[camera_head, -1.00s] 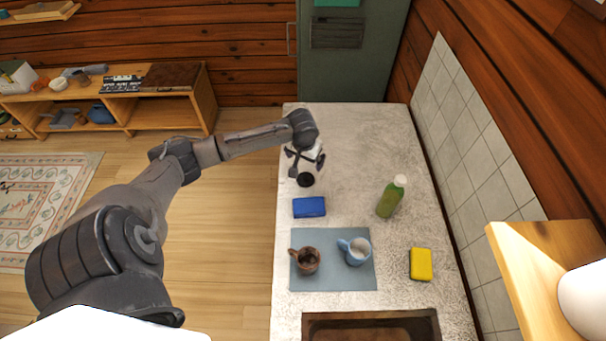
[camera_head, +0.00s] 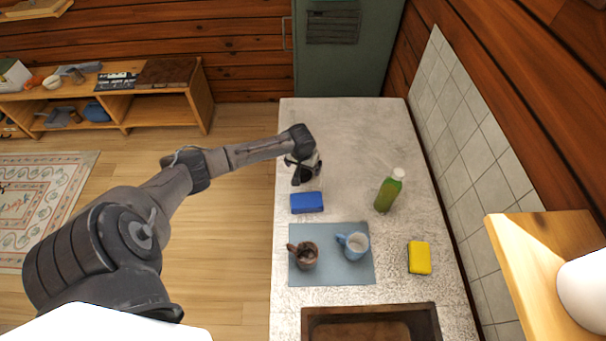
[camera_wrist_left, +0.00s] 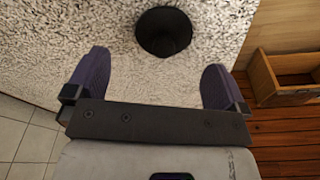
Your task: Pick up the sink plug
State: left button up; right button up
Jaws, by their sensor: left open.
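The sink plug (camera_wrist_left: 164,31) is a dark, round, cone-like piece on the speckled counter (camera_head: 345,130), at the top of the left wrist view. In the head view it is largely hidden by my left gripper (camera_head: 305,176), near the counter's left edge behind the blue sponge. In the left wrist view my left gripper (camera_wrist_left: 156,62) is open, its two fingers wide apart. The plug lies beyond the fingertips, roughly in line with the gap, and nothing is held. My right gripper is out of view.
Close by is the blue sponge (camera_head: 307,202). A green bottle (camera_head: 389,191) stands to the right. A grey-blue mat (camera_head: 335,276) carries a brown mug (camera_head: 304,255) and a blue mug (camera_head: 354,245). A yellow sponge (camera_head: 419,257) and the sink (camera_head: 318,312) are nearer. The far counter is clear.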

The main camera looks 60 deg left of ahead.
aim_at(303, 171)
pick_arm(q)
jog(key=shift+w+a+f, duration=0.1)
jog(key=shift+a+f, duration=0.05)
jog(key=shift+f, duration=0.95)
jog(key=shift+a+f, duration=0.1)
jog(key=shift+f, duration=1)
jog(key=c, duration=1)
jog(key=shift+r, duration=0.15)
